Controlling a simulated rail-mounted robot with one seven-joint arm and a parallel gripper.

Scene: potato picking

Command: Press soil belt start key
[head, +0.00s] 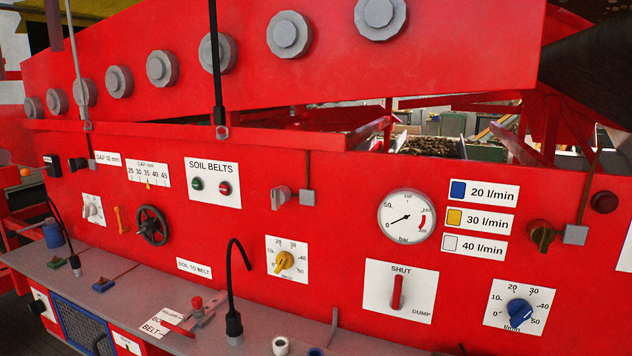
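The white SOIL BELTS panel (213,182) is on the red machine front, left of the middle in the head view. It carries a green button (197,184) on the left and a red button (224,187) on the right. Nothing covers either button. Which one is marked start cannot be read at this size. My gripper is not in view.
A grey ledge (130,285) runs below the panel, with black gooseneck stalks (233,322) rising from it. A handwheel (151,225), a pressure gauge (407,216), a red SHUT/DUMP lever (398,292) and a blue dial (519,312) are on the red front.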

